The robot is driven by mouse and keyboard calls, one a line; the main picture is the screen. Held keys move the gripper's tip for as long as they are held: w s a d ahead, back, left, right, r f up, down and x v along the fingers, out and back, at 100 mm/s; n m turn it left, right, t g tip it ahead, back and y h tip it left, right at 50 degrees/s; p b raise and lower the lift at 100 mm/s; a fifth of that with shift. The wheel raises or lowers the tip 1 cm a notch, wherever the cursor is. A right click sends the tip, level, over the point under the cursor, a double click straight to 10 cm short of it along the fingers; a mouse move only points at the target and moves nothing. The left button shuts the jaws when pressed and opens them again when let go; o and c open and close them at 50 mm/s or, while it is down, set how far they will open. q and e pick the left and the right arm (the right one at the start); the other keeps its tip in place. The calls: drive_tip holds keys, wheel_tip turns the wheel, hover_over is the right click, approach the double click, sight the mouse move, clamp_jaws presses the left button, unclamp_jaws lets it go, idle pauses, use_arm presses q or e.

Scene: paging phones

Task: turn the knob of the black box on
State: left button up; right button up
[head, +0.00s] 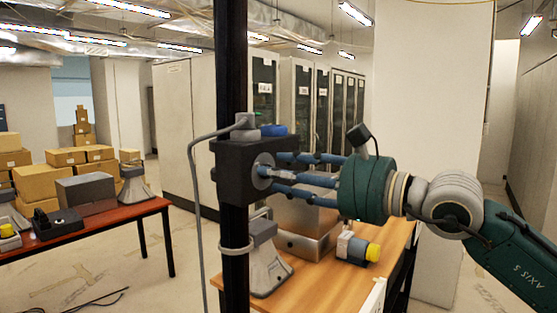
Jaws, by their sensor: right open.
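The black box (233,182) is fixed to a black upright post (233,70) in the middle of the head view. A round grey knob (262,165) sits on its right-hand face, partly hidden by the fingers. My right gripper (273,173) comes in from the right with its blue fingers pointing left at the box. The fingers are spread around or just in front of the knob; whether they touch it I cannot tell. My left gripper is not in view.
A grey cable (199,220) runs down from the box top beside the post. Behind stands a wooden table (335,285) with a metal case (305,240) and a yellow-ended device (358,250). A reddish table (100,228) and cardboard boxes (40,180) are at the left.

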drive_tip(key=shift+w+a, duration=0.35)
drive_tip(key=shift+a, duration=0.1)
